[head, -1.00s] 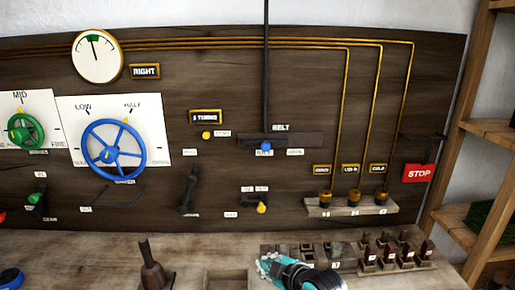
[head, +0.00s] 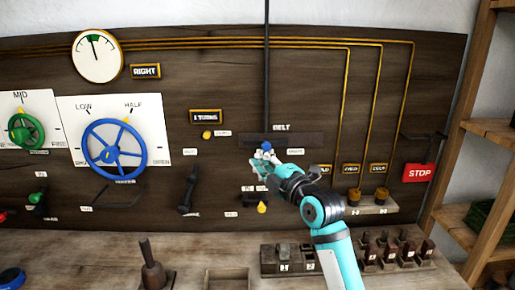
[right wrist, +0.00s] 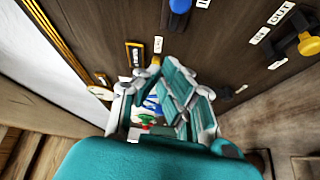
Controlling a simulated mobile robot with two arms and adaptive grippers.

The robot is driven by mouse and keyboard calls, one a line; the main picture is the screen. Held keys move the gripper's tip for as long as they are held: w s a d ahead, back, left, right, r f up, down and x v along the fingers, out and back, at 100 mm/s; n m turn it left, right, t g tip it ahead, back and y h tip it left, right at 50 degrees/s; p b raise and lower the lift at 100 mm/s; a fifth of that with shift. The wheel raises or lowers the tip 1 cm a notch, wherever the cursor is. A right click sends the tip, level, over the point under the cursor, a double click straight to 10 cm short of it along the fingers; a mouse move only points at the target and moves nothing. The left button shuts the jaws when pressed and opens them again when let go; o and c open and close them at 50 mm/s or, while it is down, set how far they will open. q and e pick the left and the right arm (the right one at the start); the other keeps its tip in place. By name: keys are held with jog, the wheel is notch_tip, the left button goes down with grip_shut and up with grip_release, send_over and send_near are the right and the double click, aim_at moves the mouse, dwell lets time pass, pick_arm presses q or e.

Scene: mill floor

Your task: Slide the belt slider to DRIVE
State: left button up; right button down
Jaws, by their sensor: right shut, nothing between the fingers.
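The belt slider has a blue knob (head: 266,146) on a dark horizontal track (head: 305,139) under the BELT label. The knob stands left of the track's middle. Small white labels sit below the track, too small to read surely. My right gripper (head: 261,161) is shut and empty, just below the knob in the head view; contact cannot be told there. In the right wrist view the blue knob (right wrist: 180,5) is at the top edge, apart in the picture from the shut fingers (right wrist: 165,85). My left gripper is not in view.
A yellow-knobbed switch (head: 262,208) is just below my right gripper. A blue wheel (head: 114,149) is left. Blocks and a handled tool (head: 152,268) stand on the bench.

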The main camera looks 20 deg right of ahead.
aim_at(266, 144)
jog(key=p+x, duration=0.3)
jog(key=x, duration=0.7)
jog(key=d, duration=0.1)
jog(key=d+p, duration=0.1)
jog(key=s+d, duration=0.1)
jog(key=d, duration=0.1)
jog(key=shift+f, duration=0.35)
